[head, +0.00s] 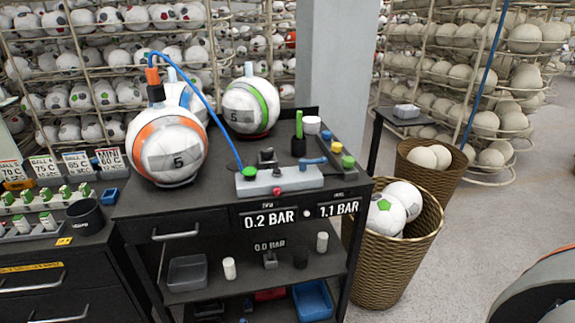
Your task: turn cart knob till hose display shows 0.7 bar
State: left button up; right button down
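A dark cart (130,207) stands in the middle of the head view. A grey block (300,180) on its top carries a small red knob (277,190), a green fitting (249,172) and a blue lever (313,161). A blue hose (205,100) arcs from the green fitting to an orange connector (153,76) above an orange-and-white ball (167,147) marked 5. One front display (269,218) reads 0.2 BAR and another (338,209) reads 1.1 BAR. Their small labels are too small to read surely. Neither gripper is in view.
A green-and-white ball (250,107) and a blue-trimmed ball (183,92) stand behind. A green-topped bottle (298,142) and small pots are at the cart's right. A wicker basket (400,262) of balls stands beside the cart. Grey floor (480,235) is open at right.

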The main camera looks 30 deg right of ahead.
aim_at(267, 153)
jog(key=i+z, duration=0.2)
jog(key=z, duration=0.2)
jog(key=i+j+z, duration=0.15)
jog(key=z, duration=0.25)
jog(key=i, duration=0.1)
